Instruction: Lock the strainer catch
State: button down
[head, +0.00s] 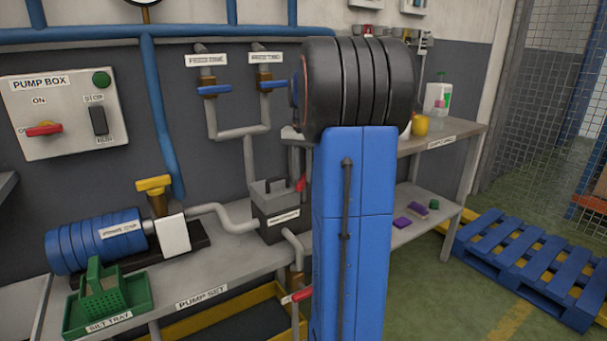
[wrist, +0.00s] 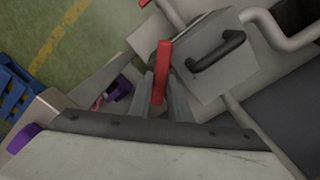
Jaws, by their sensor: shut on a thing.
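The strainer is a grey box (head: 280,213) with a black lid handle, on the pump bench to the left of my blue arm. It also shows in the wrist view (wrist: 204,67), handle on top. The red strainer catch (head: 301,184) stands up at the box's right side. In the wrist view the red catch (wrist: 164,62) runs along the box edge, between my fingers. My gripper (wrist: 161,88) is shut on the catch. In the head view my arm hides the gripper. Whether the catch is latched cannot be told.
The pump bench (head: 228,280) carries a blue pump (head: 75,245) and a green silt tray (head: 100,300). Pipes with blue-handled valves rise behind the strainer. A red-handled valve (head: 297,297) sits below the bench. A blue pallet (head: 525,262) lies on the floor at right.

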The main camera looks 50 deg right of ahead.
jog(key=m, duration=0.4)
jog(key=shift+m, duration=2.3)
jog(key=c, duration=1.6)
grip_release()
jog(key=shift+c, duration=0.2)
jog(key=shift+r, duration=0.1)
notch_tip(320, 180, up, 17)
